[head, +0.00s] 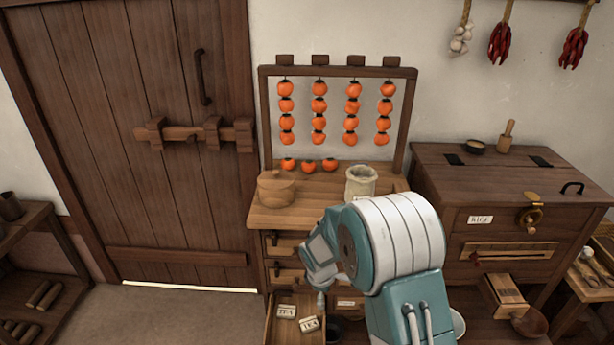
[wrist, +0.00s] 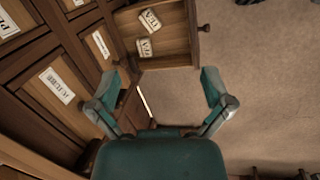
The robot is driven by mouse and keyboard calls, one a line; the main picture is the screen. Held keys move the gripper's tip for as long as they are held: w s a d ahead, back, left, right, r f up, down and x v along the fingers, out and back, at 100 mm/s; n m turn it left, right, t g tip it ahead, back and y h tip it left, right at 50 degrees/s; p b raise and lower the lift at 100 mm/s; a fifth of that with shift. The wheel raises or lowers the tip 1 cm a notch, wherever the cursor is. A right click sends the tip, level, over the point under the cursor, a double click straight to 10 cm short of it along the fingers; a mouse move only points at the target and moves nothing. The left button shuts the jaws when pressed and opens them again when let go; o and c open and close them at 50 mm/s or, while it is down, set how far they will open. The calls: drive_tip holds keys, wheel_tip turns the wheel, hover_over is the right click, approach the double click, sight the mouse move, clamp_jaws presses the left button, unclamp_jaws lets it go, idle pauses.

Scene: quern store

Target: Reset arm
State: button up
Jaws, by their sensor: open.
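My gripper (wrist: 163,84) is open in the wrist view, its two teal fingers wide apart with nothing between them. It hangs in front of the drawers of a wooden cabinet. An open drawer (wrist: 180,62) lies beyond the fingertips, holding two pale labelled packets (wrist: 150,20). In the head view my arm is bent over the right front of the cabinet (head: 285,217) and hides part of its drawers. The same open drawer (head: 268,325) shows left of the arm, with packets marked TEA (head: 309,323) lying in it.
A round wooden box (head: 276,189) and a cloth sack (head: 360,181) stand on the cabinet top, below hanging persimmons (head: 319,104). A rice chest (head: 445,190) with a pulled-out small drawer (head: 503,297) stands right. A barred door (head: 135,80) is left. Floor before it is clear.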

drive_tip(key=s+d+r+m+t, duration=0.1)
drive_tip(key=s+d+r+m, duration=0.15)
drive_tip(key=r, duration=0.45)
drive_tip(key=s+d+r+m, duration=0.2)
drive_tip(key=s+r, duration=0.2)
drive_tip(key=r, duration=0.3)
drive_tip(key=s+d+r+m+t, duration=0.1)
drive_tip(key=s+d+r+m, duration=0.15)
drive_tip(key=r, duration=0.45)
drive_tip(key=s+d+r+m, duration=0.2)
drive_tip(key=s+r+m, duration=0.2)
drive_tip(key=s, duration=0.5)
drive_tip(key=s+d+r+m+t+y, duration=0.1)
drive_tip(key=s+r+m, duration=0.3)
drive_tip(key=s, duration=0.6)
drive_tip(key=shift+s+d+t, duration=0.25)
drive_tip(key=shift+d+t, duration=0.05)
drive_tip(key=shift+d, duration=0.1)
